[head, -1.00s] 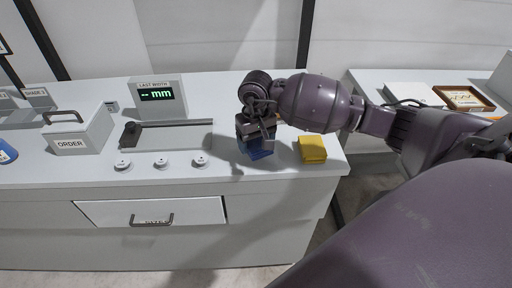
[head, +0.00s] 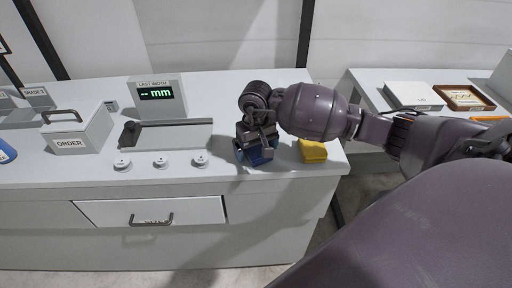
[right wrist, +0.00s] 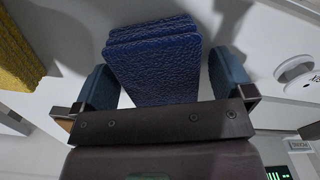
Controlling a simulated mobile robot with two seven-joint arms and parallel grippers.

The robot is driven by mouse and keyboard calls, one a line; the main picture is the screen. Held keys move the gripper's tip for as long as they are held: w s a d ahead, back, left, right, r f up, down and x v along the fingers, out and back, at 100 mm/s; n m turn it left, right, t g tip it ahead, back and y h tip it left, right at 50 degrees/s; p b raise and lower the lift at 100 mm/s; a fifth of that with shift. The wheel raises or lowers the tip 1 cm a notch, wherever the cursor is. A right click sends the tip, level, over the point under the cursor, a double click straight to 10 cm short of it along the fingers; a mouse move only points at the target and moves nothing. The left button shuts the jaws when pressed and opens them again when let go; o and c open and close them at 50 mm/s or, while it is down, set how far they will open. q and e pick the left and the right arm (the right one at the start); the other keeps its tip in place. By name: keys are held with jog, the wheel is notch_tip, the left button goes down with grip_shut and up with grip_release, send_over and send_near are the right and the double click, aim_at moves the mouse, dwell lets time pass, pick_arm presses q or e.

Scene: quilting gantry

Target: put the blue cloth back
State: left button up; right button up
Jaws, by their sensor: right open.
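The blue cloth (head: 258,156), a folded stack, lies on the grey counter near its right front. In the right wrist view the blue cloth (right wrist: 155,60) sits between the two blue-padded fingers, with a gap showing on each side. My right gripper (head: 256,148) is open and points down over the cloth; it also shows open in the right wrist view (right wrist: 165,85). The gripper hides much of the cloth in the head view. My left gripper is not in view.
A folded yellow cloth (head: 312,151) lies just right of the blue one. Left are three white round knobs (head: 161,161), a shallow grey tray (head: 165,143), a width display (head: 158,97) and an ORDER box (head: 78,130). A drawer (head: 150,213) is in the counter front.

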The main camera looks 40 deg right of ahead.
aim_at(256, 147)
notch_tip(256, 147, up, 12)
jog(key=shift+r, duration=0.15)
dwell(0.5)
dwell(0.4)
